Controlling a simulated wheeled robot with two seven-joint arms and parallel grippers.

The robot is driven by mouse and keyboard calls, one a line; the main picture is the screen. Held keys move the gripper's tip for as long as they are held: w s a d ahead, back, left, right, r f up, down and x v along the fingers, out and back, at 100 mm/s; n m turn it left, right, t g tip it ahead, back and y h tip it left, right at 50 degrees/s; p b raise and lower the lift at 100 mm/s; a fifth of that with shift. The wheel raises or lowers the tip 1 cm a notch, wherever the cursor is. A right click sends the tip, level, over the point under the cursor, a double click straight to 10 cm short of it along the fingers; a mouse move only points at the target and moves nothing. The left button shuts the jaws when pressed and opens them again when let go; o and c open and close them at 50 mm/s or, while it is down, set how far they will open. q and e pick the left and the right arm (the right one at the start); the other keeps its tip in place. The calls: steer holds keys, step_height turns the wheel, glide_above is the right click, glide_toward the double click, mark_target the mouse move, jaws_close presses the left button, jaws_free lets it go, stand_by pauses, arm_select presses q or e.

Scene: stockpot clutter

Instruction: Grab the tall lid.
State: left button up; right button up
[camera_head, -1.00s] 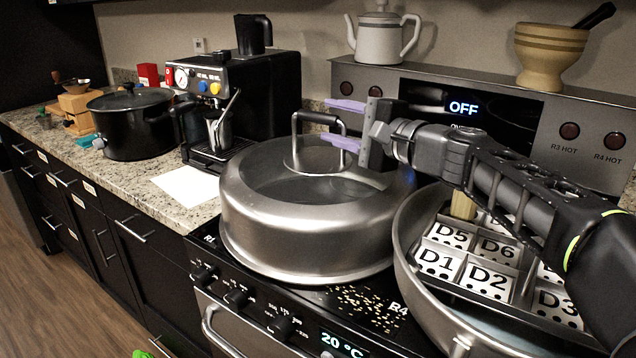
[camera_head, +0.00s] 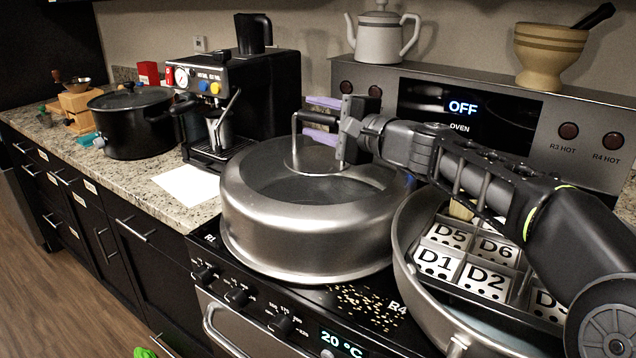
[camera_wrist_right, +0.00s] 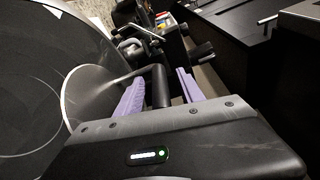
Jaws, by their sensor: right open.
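The tall lid (camera_head: 285,235) is a big silver dome with a dark glass window, standing level over the left part of the stovetop. Its raised handle has a black bar on bent metal arms; the bar shows between my fingers in the right wrist view (camera_wrist_right: 160,88). My right gripper (camera_head: 317,119) reaches in from the right, with one purple finger above the bar and one below it. In the right wrist view the fingers (camera_wrist_right: 159,82) are open, one on each side of the bar. Whether either finger touches it, I cannot tell. My left gripper is not in view.
A wide metal pan (camera_head: 408,265) with a compartment tray (camera_head: 462,268) stands right of the lid, under my right arm. Small yellow bits (camera_head: 365,308) lie in front. A coffee machine (camera_head: 265,105) and black pot (camera_head: 135,135) stand left. The control panel (camera_head: 585,110) rises behind.

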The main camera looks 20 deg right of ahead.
steer(key=shift+c, duration=0.4)
jaws_close()
stand_by(1.0)
steer(key=shift+r, duration=0.1)
